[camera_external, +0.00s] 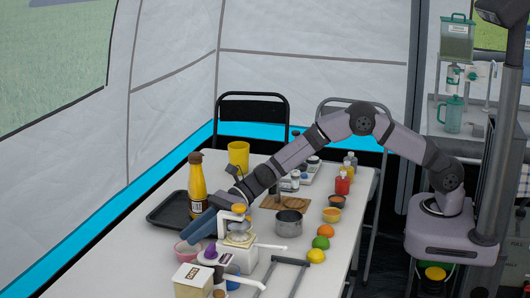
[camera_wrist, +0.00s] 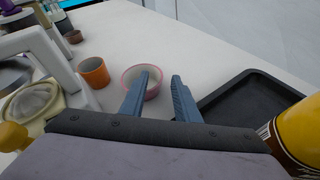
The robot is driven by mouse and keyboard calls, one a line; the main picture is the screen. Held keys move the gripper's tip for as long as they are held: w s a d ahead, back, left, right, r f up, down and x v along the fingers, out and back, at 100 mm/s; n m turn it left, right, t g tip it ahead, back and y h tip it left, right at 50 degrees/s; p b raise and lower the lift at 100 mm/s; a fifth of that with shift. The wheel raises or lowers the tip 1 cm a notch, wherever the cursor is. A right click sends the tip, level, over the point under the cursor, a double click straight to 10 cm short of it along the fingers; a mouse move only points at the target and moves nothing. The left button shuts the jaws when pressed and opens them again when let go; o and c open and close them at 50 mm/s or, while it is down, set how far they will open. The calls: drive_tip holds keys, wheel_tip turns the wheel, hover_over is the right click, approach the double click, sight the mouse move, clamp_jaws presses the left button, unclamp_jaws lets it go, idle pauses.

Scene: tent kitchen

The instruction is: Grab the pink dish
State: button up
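The pink dish (camera_wrist: 129,78) is a small round bowl with a pink outside and a pale inside, standing upright on the white table. My gripper (camera_wrist: 162,78) is open and empty, its two blue fingers spread. In the wrist view the left finger crosses in front of the dish's right part, and the right finger is to the right of the dish. In the external view the dish (camera_external: 184,250) is partly hidden, just below and left of my gripper (camera_external: 190,236). I cannot tell the exact height of the fingertips over the table.
A black tray (camera_wrist: 250,90) lies right of the dish, with a yellow bottle (camera_wrist: 302,135) nearby. An orange cup (camera_wrist: 94,73) stands left of the dish. A white-framed appliance (camera_wrist: 45,50) is further left. Bare table lies beyond the dish.

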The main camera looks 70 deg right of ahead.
drive_tip(key=shift+x, duration=1.15)
clamp_jaws()
drive_tip(key=shift+r, duration=0.1)
wheel_tip(320, 180, up, 10)
drive_tip(key=shift+p, duration=0.45)
